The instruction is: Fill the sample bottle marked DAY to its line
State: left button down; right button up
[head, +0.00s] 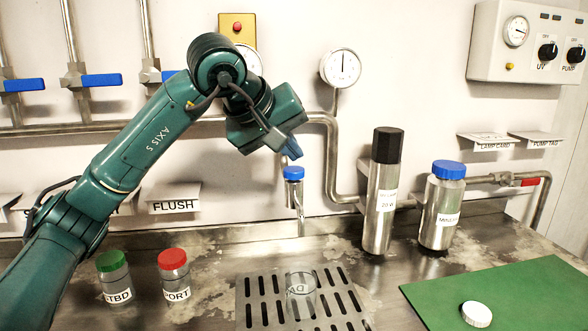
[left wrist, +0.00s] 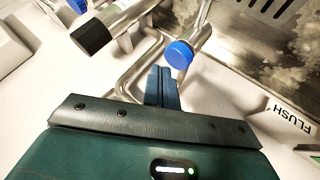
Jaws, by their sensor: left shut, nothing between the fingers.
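A clear uncapped bottle (head: 301,299) stands on the slotted drain grate (head: 244,312). Part of its label, reading like "DA", shows. I cannot make out any water or fill line in it. The sample tap's blue knob (head: 293,173) sits above the spout (head: 300,217), which hangs over the back of the grate area. My left gripper (head: 291,150) is shut and empty, its fingertips just above the knob with a small gap. In the left wrist view the fingertips (left wrist: 162,76) are close beside the blue knob (left wrist: 179,54). My right gripper is not in view.
Bottles with a green cap (head: 111,261) and a red cap (head: 173,259) stand left of the grate. A black-topped cylinder (head: 380,205) and a blue-capped steel bottle (head: 441,210) stand right. A white cap (head: 476,314) lies on the green mat (head: 530,290). Pipes run along the wall.

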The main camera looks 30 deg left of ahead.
pick_arm(q)
jog(key=shift+f, duration=0.4)
jog(key=shift+f+b, duration=0.5)
jog(key=shift+f, duration=0.05)
dwell(0.5)
dwell(5.8)
jog(key=shift+r+p, duration=0.9)
jog(key=shift+r, duration=0.1)
